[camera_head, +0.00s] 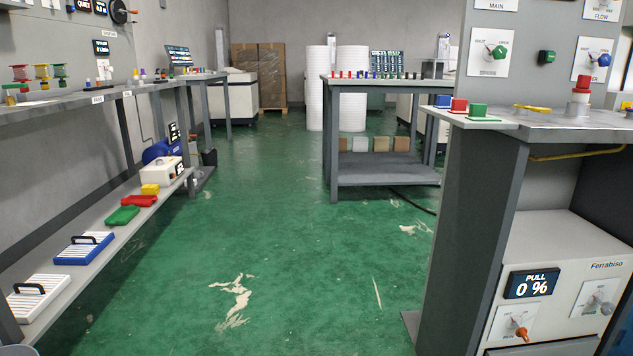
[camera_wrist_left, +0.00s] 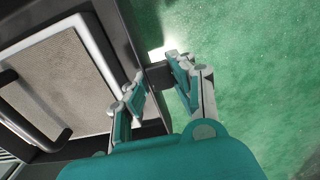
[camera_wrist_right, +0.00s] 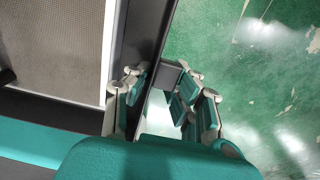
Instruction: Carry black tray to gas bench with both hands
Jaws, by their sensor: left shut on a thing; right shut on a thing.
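The black tray shows in the left wrist view (camera_wrist_left: 119,36) and the right wrist view (camera_wrist_right: 142,38). A white-rimmed piece with a beige speckled face (camera_wrist_left: 60,75) and a black handle (camera_wrist_left: 28,126) lies in it. My left gripper (camera_wrist_left: 160,76) is shut on a tab at the tray's edge. My right gripper (camera_wrist_right: 168,82) is shut on another tab at its edge. Both hold the tray over the green floor. Neither the tray nor my grippers show in the head view. A bench (camera_head: 560,118) with dial valves marked MAIN and FLOW stands close at right; no sign names it.
A long wall bench (camera_head: 60,107) with a lower shelf (camera_head: 95,222) runs along the left. A dark table (camera_head: 385,180) stands ahead, with small coloured items on top and boxes below. White rolls (camera_head: 352,90) stand behind it. The green floor (camera_head: 260,240) between is clear.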

